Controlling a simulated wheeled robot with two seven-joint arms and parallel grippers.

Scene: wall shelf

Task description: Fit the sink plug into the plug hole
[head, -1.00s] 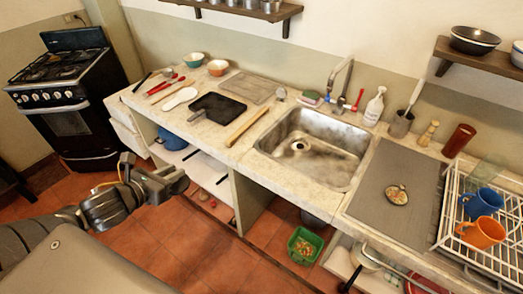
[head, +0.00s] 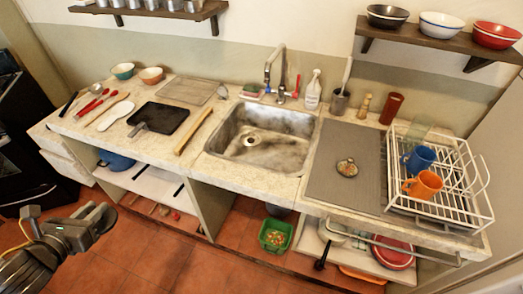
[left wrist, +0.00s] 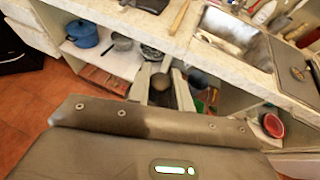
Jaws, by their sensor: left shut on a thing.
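The metal sink (head: 262,138) is set in the pale counter, with its plug hole (head: 252,140) a light ring with a dark middle, uncovered. My left gripper (head: 100,217) is in front of the counter, over the floor at the lower left, well short of the sink. My right gripper is not in view.
A grey mat (head: 332,193) right of the sink bears a small round metal piece (head: 347,168). A dish rack (head: 460,203) with mugs stands at the right. A green bin (head: 276,235) stands below.

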